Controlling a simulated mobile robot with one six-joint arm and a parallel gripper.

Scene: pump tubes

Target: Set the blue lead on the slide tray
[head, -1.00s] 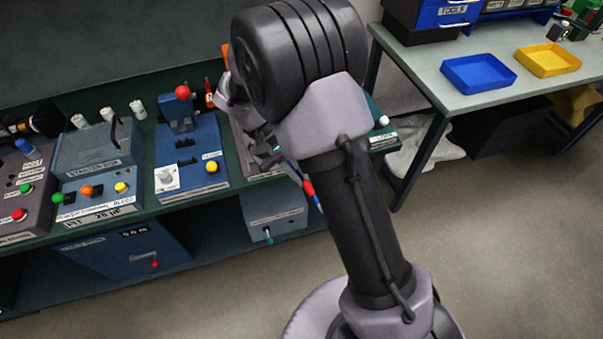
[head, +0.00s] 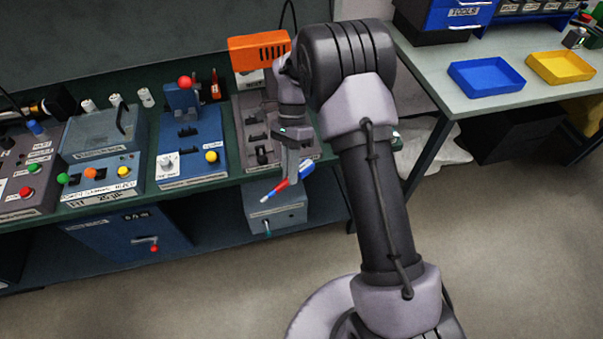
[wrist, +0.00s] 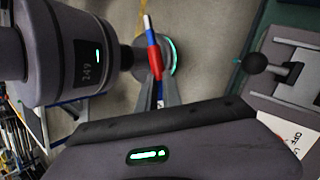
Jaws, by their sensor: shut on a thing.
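The lead (head: 282,187) is a thin stick with a red and a blue part and a pale tip. It is held slanted in front of the bench edge, above the floor. My gripper (head: 289,175) points down and is shut on it. In the wrist view the lead (wrist: 153,56) shows blue and red beyond the fingertips of my gripper (wrist: 157,88). No thing in view is readably marked as the slide tray. A blue tray (head: 487,88) and a yellow tray (head: 561,79) lie on the table at the right.
The green bench (head: 141,172) carries several control boxes, among them a blue one with a red-knobbed lever (head: 185,82) and an orange housing (head: 258,52). A grey box (head: 275,207) sits below. A lever with a black knob (wrist: 258,63) is near in the wrist view.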

